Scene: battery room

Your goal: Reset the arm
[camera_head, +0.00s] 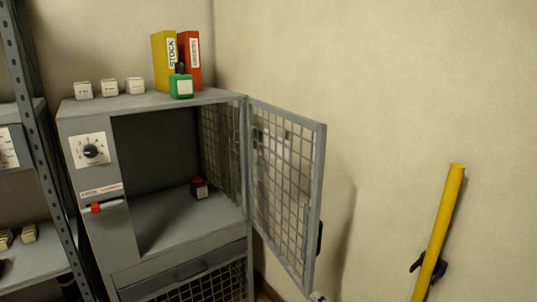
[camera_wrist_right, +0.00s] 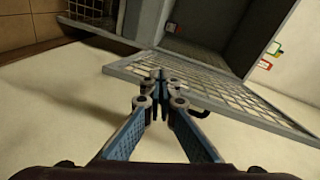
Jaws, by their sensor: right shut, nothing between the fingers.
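My right gripper (camera_wrist_right: 158,80) shows in the right wrist view with its fingertips together and nothing between them. It points toward the open mesh door (camera_wrist_right: 200,85) of the cabinet; whether it touches the door I cannot tell. In the head view only a small piece of the right gripper (camera_head: 318,297) shows at the bottom edge, below the door's lower corner. The mesh door (camera_head: 283,170) stands swung open to the right of the grey cabinet (camera_head: 125,235). My left gripper is not in view.
Inside the cabinet sits a dark block with a red top (camera_head: 199,188). On top stand a green block (camera_head: 181,86), a yellow binder (camera_head: 161,62), a red binder (camera_head: 194,60) and several white blocks (camera_head: 109,88). A yellow pole (camera_head: 441,225) is at the right wall. A shelf rack (camera_head: 42,150) stands left.

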